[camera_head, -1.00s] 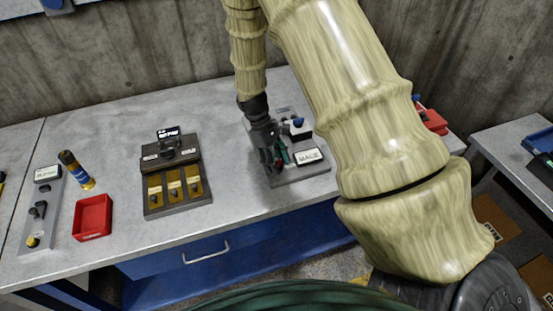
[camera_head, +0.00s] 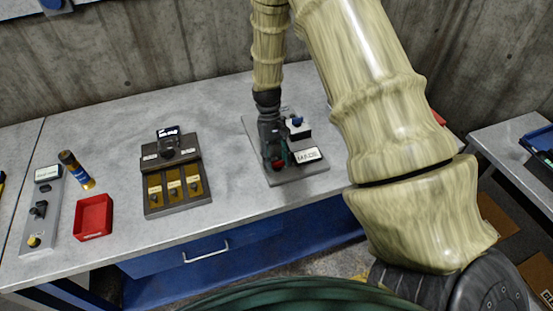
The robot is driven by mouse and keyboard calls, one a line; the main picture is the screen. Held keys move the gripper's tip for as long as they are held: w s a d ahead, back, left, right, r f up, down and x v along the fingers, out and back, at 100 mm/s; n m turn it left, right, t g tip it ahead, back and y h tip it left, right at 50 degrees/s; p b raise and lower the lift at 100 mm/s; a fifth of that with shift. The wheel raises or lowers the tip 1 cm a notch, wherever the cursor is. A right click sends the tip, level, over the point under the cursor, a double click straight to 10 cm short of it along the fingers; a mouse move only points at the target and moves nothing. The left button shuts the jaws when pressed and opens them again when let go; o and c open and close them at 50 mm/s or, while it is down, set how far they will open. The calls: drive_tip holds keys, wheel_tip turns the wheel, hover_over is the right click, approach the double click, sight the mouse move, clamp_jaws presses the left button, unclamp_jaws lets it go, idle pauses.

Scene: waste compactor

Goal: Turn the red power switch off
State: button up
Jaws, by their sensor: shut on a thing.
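A grey panel (camera_head: 310,172) lies on the workbench, right of centre. It carries a white label (camera_head: 308,154), a light box with a blue knob (camera_head: 297,122) and a small red part, likely the red power switch (camera_head: 278,164). My gripper (camera_head: 274,158) reaches down over the left half of this panel, at the red part, and is shut on it as far as I can see. The fingers hide most of the red part, so its position cannot be read. A dark green part shows beside the fingers.
Left on the bench (camera_head: 110,109) are a dark panel with several yellow plates (camera_head: 173,188), a red tray (camera_head: 94,217), a yellow-and-blue cylinder (camera_head: 77,170) and a grey control panel (camera_head: 43,208). A blue bin (camera_head: 540,140) stands on the right table.

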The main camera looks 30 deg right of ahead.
drive_tip(key=shift+w, duration=0.1)
idle(0.3)
drive_tip(key=o, duration=1)
drive_tip(key=v, duration=1.2)
drive_tip(key=shift+f, duration=0.1)
